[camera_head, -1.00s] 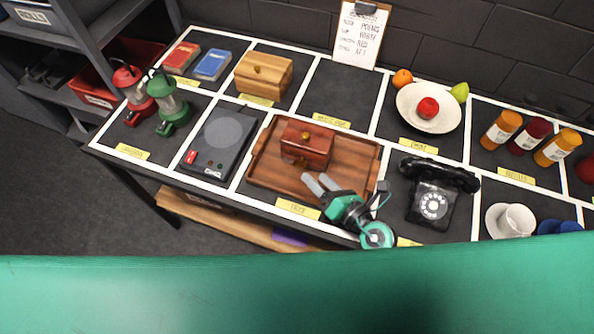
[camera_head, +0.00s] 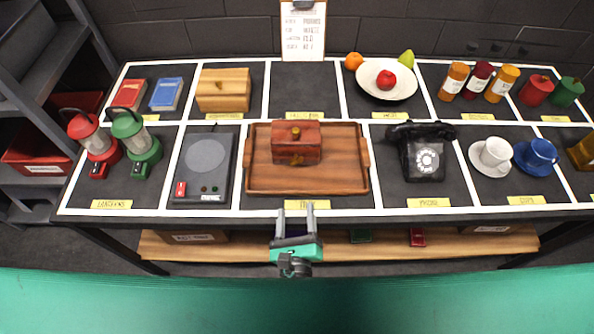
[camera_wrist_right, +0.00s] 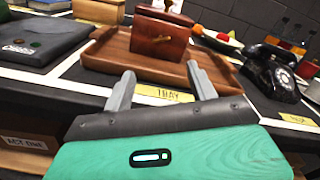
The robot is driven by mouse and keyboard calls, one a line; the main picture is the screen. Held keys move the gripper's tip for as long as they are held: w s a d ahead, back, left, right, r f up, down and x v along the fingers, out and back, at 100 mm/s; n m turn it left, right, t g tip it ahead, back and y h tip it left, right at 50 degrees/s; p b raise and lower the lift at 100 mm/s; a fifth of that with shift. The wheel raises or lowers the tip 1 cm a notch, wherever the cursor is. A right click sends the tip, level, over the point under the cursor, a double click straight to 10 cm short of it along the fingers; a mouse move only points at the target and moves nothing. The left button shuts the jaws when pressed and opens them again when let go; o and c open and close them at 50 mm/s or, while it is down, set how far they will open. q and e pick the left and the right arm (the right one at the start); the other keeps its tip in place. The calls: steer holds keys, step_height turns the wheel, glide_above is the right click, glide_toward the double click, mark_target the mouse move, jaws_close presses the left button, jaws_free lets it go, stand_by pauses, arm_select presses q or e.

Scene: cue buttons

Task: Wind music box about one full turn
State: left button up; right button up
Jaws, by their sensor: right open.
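The music box is likely the small reddish-brown wooden box (camera_head: 296,148) with a brass knob on its lid and a brass piece on its front. It sits on the wooden tray (camera_head: 262,180) and also shows in the right wrist view (camera_wrist_right: 160,34). A second, lighter wooden box (camera_head: 223,92) with a knob stands at the back left. My right gripper (camera_head: 296,206) is open and empty, in front of the tray near the table's front edge. Its two fingers (camera_wrist_right: 160,88) point toward the red-brown box, apart from it. My left gripper is not in view.
A dark turntable-like device (camera_head: 206,165) lies left of the tray and a black telephone (camera_head: 424,155) stands right of it. Red and green lanterns (camera_head: 137,140) are at far left. A fruit plate (camera_head: 366,85), bottles and cups stand to the right. The cell behind the tray is empty.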

steer(key=p, duration=0.1)
glide_toward(296, 159)
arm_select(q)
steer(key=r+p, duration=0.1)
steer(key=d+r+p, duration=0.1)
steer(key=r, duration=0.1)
arm_select(e)
steer(key=w, duration=0.7)
steer(key=shift+f, duration=0.1)
steer(key=c, duration=1)
